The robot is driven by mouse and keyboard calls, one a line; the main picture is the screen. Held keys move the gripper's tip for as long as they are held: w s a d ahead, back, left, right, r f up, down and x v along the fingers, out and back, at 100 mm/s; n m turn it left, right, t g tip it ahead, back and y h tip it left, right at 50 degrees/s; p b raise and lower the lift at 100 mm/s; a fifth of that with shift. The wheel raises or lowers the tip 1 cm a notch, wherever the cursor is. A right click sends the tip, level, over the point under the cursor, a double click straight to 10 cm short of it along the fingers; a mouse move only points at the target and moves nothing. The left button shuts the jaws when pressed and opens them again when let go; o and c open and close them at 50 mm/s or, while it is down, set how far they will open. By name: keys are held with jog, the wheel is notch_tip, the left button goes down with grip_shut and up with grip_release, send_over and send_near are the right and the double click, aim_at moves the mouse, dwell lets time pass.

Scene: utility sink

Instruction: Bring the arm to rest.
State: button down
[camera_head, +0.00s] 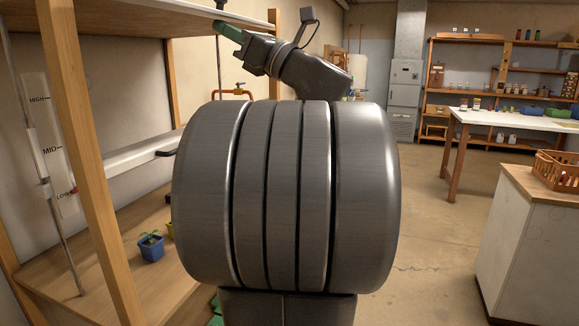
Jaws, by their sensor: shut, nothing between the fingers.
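My gripper (226,30) is at the upper middle of the head view, with green fingertips pointing up and left. It is shut and holds nothing. Its tips are just in front of or below the underside of the upper wooden shelf; I cannot tell whether they touch it. The large ribbed grey joint of my arm fills the middle of the view and hides what lies behind it.
A wooden rack post (78,150) stands close on the left. A small plant in a blue pot (151,248) is on the lower wooden shelf (160,295). A white-topped table (515,120) and a cabinet (535,250) stand at right. Open floor (435,220) lies between.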

jog(key=shift+r, duration=0.3)
jog(key=shift+f, duration=0.15)
jog(key=a+f+b+v, duration=0.1)
jog(key=f+b+v, duration=0.1)
jog(key=b+v, duration=0.65)
jog(key=w+a+r+p, duration=0.3)
jog(key=a+r+p, duration=0.35)
jog(key=p, duration=0.35)
notch_tip(320, 180, down, 8)
jog(key=a+y, duration=0.2)
jog(key=a, duration=0.1)
jog(key=d+f, duration=0.3)
jog(key=d, duration=0.2)
jog(key=shift+s+f+t, duration=0.25)
jog(key=shift+s+t, duration=0.15)
jog(key=shift+s, duration=0.05)
dwell(0.4)
